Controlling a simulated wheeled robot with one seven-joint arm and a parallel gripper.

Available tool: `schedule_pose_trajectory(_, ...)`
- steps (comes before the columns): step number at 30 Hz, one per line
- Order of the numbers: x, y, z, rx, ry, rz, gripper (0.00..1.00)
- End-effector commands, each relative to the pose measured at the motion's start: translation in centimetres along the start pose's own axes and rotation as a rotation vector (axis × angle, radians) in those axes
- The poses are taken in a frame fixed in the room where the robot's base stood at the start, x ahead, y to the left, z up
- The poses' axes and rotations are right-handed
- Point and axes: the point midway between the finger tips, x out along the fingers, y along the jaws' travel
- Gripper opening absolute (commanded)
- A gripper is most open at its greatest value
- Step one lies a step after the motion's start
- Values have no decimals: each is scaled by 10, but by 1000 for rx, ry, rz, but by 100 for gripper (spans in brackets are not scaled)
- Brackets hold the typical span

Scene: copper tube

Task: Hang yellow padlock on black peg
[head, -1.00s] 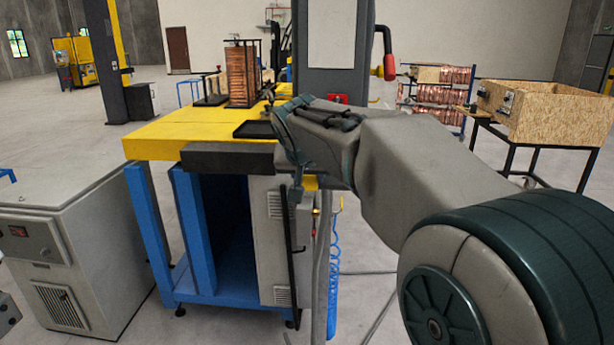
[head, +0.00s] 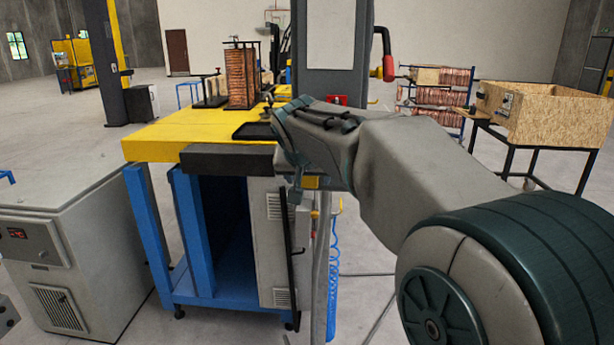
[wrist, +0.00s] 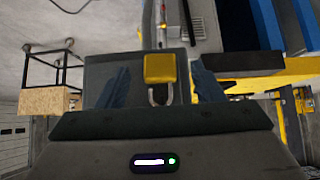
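The yellow padlock (wrist: 160,68) shows in the wrist view, with its metal shackle (wrist: 158,96) toward my wrist. It lies between the two bluish fingers of my gripper (wrist: 157,82), with a visible gap on each side. The fingers are wide apart and do not appear to close on it. In the head view my gripper (head: 295,183) is at the right end of the yellow table's front edge, seen from behind. I cannot identify the black peg with certainty in either view.
The yellow-topped table (head: 155,148) has a dark front block (head: 225,158), a black tray (head: 253,131) and a copper coil rack (head: 241,75). A grey cabinet (head: 75,225) stands left. A wooden box on a stand (head: 545,112) is at right. Open floor lies between.

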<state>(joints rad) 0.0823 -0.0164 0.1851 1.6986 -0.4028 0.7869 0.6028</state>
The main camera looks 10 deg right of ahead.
Motion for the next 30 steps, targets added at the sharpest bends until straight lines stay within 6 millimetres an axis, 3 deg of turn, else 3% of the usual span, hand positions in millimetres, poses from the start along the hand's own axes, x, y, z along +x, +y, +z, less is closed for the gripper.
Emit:
schedule_pose_trajectory(8,-15,0,0,0,3,-1,61)
schedule_pose_trajectory(21,-110,0,0,1,3,-1,61)
schedule_pose_trajectory(25,-128,0,0,1,2,-2,61)
schedule_pose_trajectory(30,-135,1,5,-9,-9,0,61)
